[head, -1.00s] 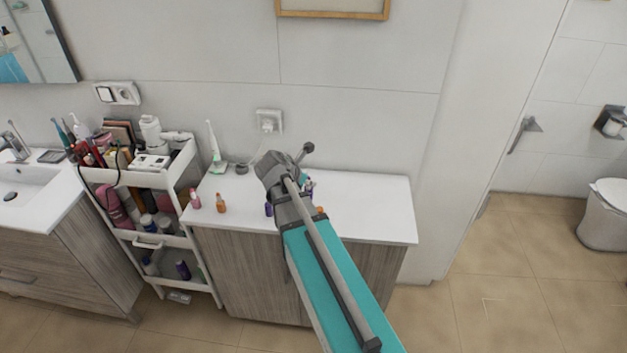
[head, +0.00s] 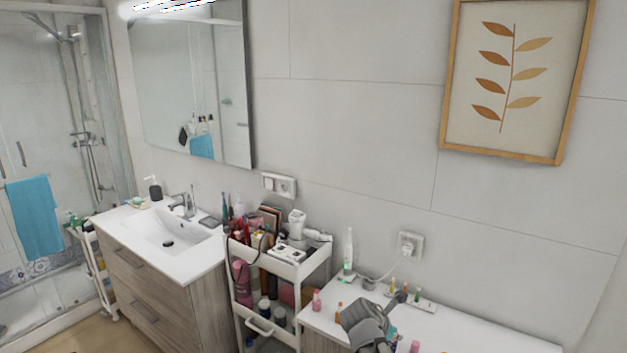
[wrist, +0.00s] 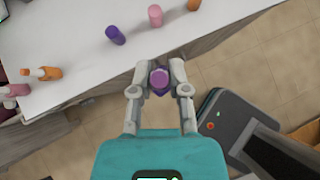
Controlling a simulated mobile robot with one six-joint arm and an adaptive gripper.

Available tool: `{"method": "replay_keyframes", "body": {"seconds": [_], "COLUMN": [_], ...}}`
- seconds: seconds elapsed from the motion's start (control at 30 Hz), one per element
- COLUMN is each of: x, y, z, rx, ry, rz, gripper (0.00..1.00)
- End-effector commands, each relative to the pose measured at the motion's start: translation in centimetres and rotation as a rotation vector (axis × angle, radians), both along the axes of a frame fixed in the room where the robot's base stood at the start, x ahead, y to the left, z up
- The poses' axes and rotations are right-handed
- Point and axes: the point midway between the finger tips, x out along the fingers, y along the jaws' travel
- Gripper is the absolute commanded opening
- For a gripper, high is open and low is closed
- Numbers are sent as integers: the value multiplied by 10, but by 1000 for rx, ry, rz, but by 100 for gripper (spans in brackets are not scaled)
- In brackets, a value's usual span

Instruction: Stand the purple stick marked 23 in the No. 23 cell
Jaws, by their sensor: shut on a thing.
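My gripper (wrist: 159,85) is shut on a purple stick (wrist: 159,80) in the wrist view. The stick is held end-on to the camera, beyond the counter's front edge with floor below. No number shows on it. A second purple stick (wrist: 115,35) is on the white counter.
The white counter (wrist: 62,40) also bears a pink stick (wrist: 155,15) and several orange and pink ones, some at the left. A loaded white cart (head: 318,262) stands left of the counter. A power socket (head: 411,243) is on the wall.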

Motion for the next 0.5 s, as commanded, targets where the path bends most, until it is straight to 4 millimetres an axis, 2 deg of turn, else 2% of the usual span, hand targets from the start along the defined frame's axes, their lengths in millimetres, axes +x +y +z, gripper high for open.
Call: {"method": "replay_keyframes", "body": {"seconds": [0.03,0.2,0.5], "x": [-5,-12,-14], "y": [10,31,42], "z": [-2,-3,-4], "rx": [0,0,0], "ry": [0,0,0], "rz": [21,64,85], "gripper": [0,0,0]}}
